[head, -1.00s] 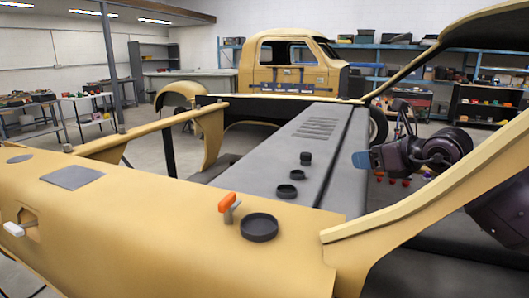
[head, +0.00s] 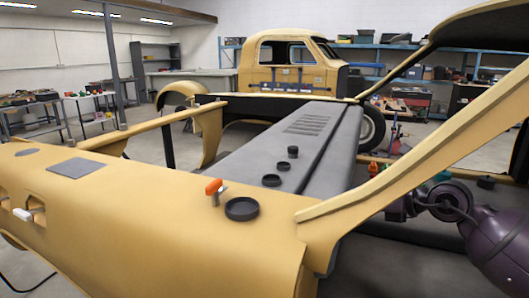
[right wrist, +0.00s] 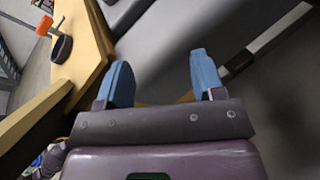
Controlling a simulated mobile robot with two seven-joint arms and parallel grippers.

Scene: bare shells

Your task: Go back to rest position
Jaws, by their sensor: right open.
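My right gripper (right wrist: 162,80) is open and empty in the right wrist view, its two blue fingers wide apart. In the head view my purple right arm enters from the lower right, and its hand end is mostly behind the sloping yellow pillar, with the fingers hidden. The yellow bodywork (head: 130,215) fills the foreground of the head view. The right wrist view shows its edge close to the left of the fingers, but I cannot tell the gap. My left gripper is not in view.
An orange-handled lever (head: 213,188) and a round black dish (head: 241,208) stand on the bodywork. A long grey cover (head: 290,150) with small black caps lies beyond. A yellow truck cab (head: 290,65) and shelves stand at the back. Open floor shows at mid left.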

